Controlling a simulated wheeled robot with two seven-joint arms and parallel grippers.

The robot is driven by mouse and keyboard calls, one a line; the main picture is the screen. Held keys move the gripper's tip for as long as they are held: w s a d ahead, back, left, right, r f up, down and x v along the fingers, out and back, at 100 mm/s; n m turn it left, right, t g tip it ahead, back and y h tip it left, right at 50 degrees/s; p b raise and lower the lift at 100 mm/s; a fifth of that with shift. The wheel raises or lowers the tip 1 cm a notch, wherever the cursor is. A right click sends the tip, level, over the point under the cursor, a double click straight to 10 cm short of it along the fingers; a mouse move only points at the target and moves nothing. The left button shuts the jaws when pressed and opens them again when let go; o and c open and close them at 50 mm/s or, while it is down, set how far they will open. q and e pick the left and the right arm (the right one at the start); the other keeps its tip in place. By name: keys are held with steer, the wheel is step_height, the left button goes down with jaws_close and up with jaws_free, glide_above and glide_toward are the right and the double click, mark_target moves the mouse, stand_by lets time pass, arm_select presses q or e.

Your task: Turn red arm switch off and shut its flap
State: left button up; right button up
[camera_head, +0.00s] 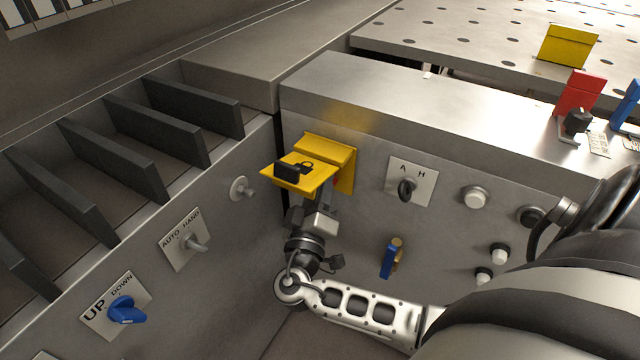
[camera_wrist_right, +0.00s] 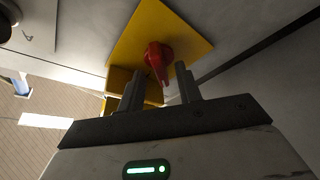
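In the head view, a yellow switch housing (camera_head: 345,170) is on the metal front panel, with its yellow flap (camera_head: 290,181) swung out roughly level. The flap has black fittings on top. The flap hides the switch in the head view. In the right wrist view, a red switch knob (camera_wrist_right: 158,58) stands on a yellow plate (camera_wrist_right: 185,30). My right gripper (camera_wrist_right: 160,88) is open, with one finger on each side of the knob's pointed end; contact cannot be told. In the head view my right gripper (camera_head: 320,208) is under the flap. My left gripper is not in view.
Near the housing are an A/H selector (camera_head: 407,187), a blue-tagged key (camera_head: 392,258) and several round buttons. The AUTO/HAND lever (camera_head: 194,244) and blue UP/DOWN knob (camera_head: 125,310) are on the left panel. Red (camera_head: 582,92) and yellow (camera_head: 568,47) pieces stand at upper right.

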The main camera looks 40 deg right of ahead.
steer(key=b+v, duration=0.2)
steer(key=v, duration=0.9)
steer(key=shift+s, duration=0.1)
